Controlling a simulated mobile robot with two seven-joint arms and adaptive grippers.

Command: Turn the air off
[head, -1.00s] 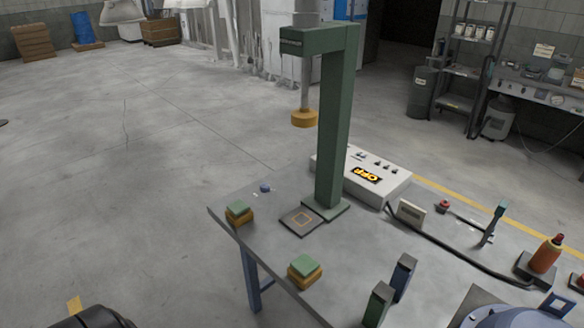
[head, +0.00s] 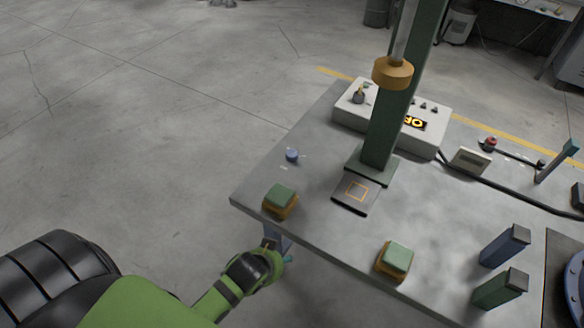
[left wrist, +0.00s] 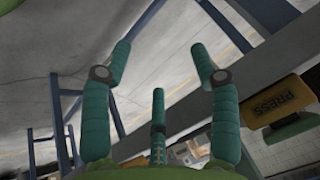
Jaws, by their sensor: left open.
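The air control is not clearly marked in view. A small blue knob (head: 292,155) stands on the grey table's left side with pale labels by it. A white control box (head: 350,113) at the table's back carries a lit sign that is partly hidden by the green press column (head: 385,128), plus small switches and a brass-coloured fitting (head: 359,94). My left gripper (head: 275,257) is low, just off the table's front left edge, apart from the knob. In the left wrist view its teal fingers (left wrist: 160,60) are spread and empty. My right gripper is out of view.
Two yellow buttons with green tops, left (head: 281,200) and right (head: 396,260), sit along the front edge. A yellow "PRESS" plate (left wrist: 277,99) is close right in the wrist view. Floor to the left is clear.

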